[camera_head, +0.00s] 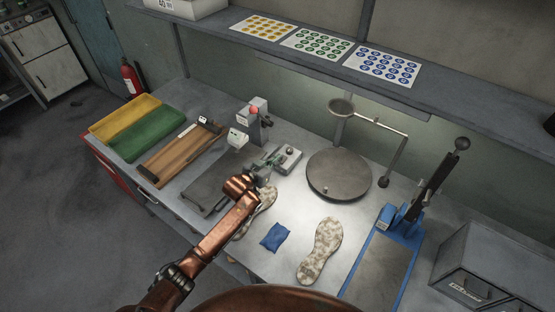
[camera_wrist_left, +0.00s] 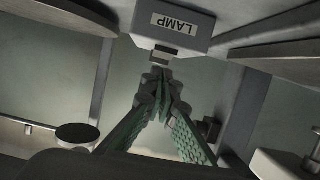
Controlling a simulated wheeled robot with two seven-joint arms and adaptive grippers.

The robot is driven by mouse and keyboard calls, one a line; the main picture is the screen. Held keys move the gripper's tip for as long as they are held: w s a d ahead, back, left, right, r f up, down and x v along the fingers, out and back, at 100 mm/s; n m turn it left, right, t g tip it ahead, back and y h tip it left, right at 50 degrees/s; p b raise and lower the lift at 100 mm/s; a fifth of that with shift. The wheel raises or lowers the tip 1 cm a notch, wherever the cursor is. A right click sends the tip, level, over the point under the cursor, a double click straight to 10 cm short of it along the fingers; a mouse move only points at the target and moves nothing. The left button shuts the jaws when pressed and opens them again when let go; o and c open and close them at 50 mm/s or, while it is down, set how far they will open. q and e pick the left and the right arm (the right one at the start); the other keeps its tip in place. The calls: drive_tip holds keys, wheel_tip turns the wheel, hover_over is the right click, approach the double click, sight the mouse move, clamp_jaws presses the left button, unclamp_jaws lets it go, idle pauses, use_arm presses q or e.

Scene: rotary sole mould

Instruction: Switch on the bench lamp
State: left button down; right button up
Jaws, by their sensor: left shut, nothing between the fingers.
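A pale box labelled LAMP (camera_wrist_left: 180,25) is at the top of the left wrist view, with a small button-like switch (camera_wrist_left: 163,56) on its near edge. My left gripper (camera_wrist_left: 161,80) has its green fingers shut and empty, tips close to that switch. I cannot tell whether they touch it. In the head view the left gripper (camera_head: 270,162) reaches towards a small grey box (camera_head: 289,158), which seems to be the same box. The lamp itself is not clearly seen. My right gripper is not in view.
A round turntable (camera_head: 338,175) stands right of the gripper, with a blue-based lever press (camera_head: 385,255) further right. Left are a wooden tray (camera_head: 180,155) and a green bin (camera_head: 147,137).

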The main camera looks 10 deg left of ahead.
use_arm(q)
drive_tip(key=r+p+v, duration=0.1)
drive_tip(key=p+v, duration=0.3)
drive_tip(key=v, duration=0.7)
drive_tip(key=shift+s, duration=0.15)
idle(0.5)
